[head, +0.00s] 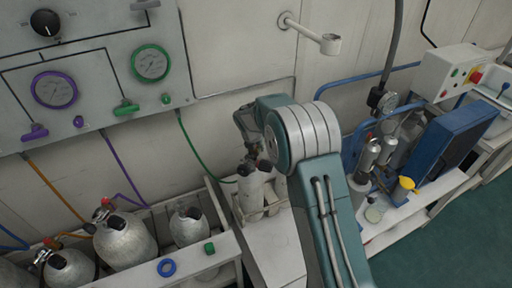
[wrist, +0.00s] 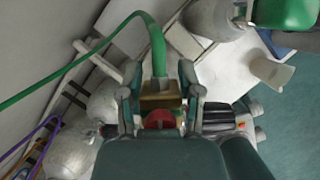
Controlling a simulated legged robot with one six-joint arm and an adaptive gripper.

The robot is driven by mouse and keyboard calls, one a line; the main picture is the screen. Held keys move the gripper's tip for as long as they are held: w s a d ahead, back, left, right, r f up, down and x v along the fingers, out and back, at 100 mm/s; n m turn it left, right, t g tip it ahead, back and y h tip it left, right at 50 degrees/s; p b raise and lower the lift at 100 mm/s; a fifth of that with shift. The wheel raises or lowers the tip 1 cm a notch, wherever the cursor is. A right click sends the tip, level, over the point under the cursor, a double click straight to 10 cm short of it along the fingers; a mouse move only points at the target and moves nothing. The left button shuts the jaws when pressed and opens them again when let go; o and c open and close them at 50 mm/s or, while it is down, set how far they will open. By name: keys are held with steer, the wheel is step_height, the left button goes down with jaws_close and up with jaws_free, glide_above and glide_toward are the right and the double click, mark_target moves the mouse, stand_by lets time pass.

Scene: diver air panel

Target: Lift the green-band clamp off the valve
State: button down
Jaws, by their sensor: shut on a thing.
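My gripper (wrist: 160,100) is shut on a brass-coloured clamp (wrist: 160,88), with a finger on each side of it. A green hose (wrist: 157,48) runs into the clamp, and a red knob (wrist: 160,119) shows just below it. In the head view my gripper (head: 248,135) is partly hidden by my arm and is above a pale grey cylinder (head: 251,190) in a white rack. The green hose (head: 195,152) drops from the panel and runs toward that cylinder. The clamp is not clear in the head view. I cannot tell whether it touches a valve.
The wall panel (head: 100,118) with purple and green gauges stands at the left. Several grey cylinders (head: 125,240) with red-knobbed valves stand in a rack below it. A blue machine (head: 450,145) fills the right.

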steer(key=shift+r, duration=2.05)
